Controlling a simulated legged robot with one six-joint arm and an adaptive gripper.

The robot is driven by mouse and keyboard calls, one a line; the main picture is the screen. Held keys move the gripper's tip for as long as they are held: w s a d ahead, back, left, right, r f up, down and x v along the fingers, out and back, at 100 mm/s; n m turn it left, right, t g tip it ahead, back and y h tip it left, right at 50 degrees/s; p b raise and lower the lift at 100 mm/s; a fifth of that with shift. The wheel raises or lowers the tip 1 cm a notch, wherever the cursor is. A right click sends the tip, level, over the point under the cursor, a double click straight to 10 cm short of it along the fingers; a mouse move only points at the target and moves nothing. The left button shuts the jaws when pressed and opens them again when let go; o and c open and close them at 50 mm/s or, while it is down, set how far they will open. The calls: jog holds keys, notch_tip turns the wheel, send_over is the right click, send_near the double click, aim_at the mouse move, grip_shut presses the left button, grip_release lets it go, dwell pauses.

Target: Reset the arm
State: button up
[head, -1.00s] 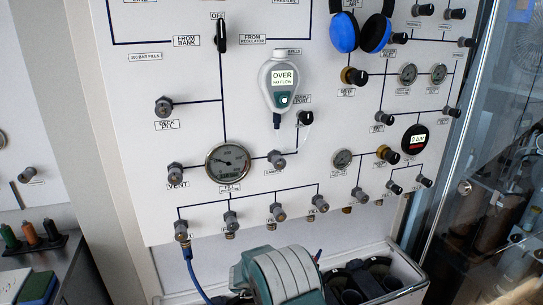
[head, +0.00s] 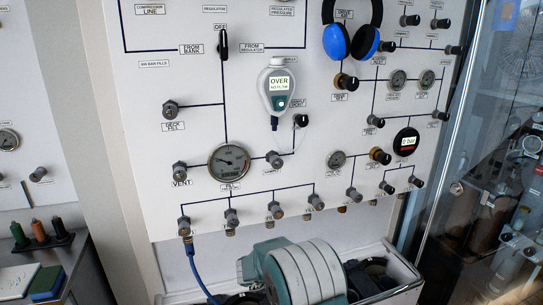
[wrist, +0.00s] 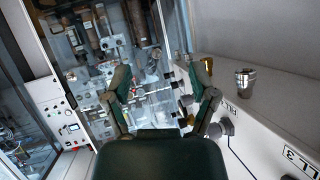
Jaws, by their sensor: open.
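My gripper (wrist: 165,92) shows in the wrist view with its two dark green fingers spread apart. It is open, with nothing between the fingers. Behind the fingers are a glass-fronted cabinet (wrist: 100,60) and, at the right, a white surface (wrist: 275,100) with fittings and labels. A grey and teal part of my arm shows at the bottom of the head view, in front of the panel's lower edge. The gripper itself does not show in the head view.
The white fill panel (head: 330,115) carries valves, gauges and a monitor reading OVER (head: 278,88). Blue headphones (head: 335,42) hang at its top. A blue hose (head: 200,272) runs down from the lower left valve. A glass door (head: 460,160) stands at the right.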

notch_tip(320, 180, up, 14)
jog(key=w+n+t+y, duration=0.2)
jog(key=n+t+y, duration=0.1)
jog(key=t+y, duration=0.2)
jog(key=s+a+r+n+t+y, duration=0.1)
jog(key=s+a+r+n+y, duration=0.1)
jog(key=s+r+n+y, duration=0.65)
jog(key=s+d+g, duration=0.2)
jog(key=s+d, duration=0.1)
jog(key=s, duration=0.7)
jog(key=s+d+f+n+g+h, duration=0.1)
jog(key=s+d+g, duration=0.1)
jog(key=s, duration=0.9)
jog(key=s+d+n+g+h, duration=0.1)
jog(key=s+d+g, duration=0.2)
jog(key=s, duration=0.8)
jog(key=shift+s+d+f, duration=0.15)
jog(key=shift+d+f, duration=0.15)
jog(key=shift+f, duration=0.05)
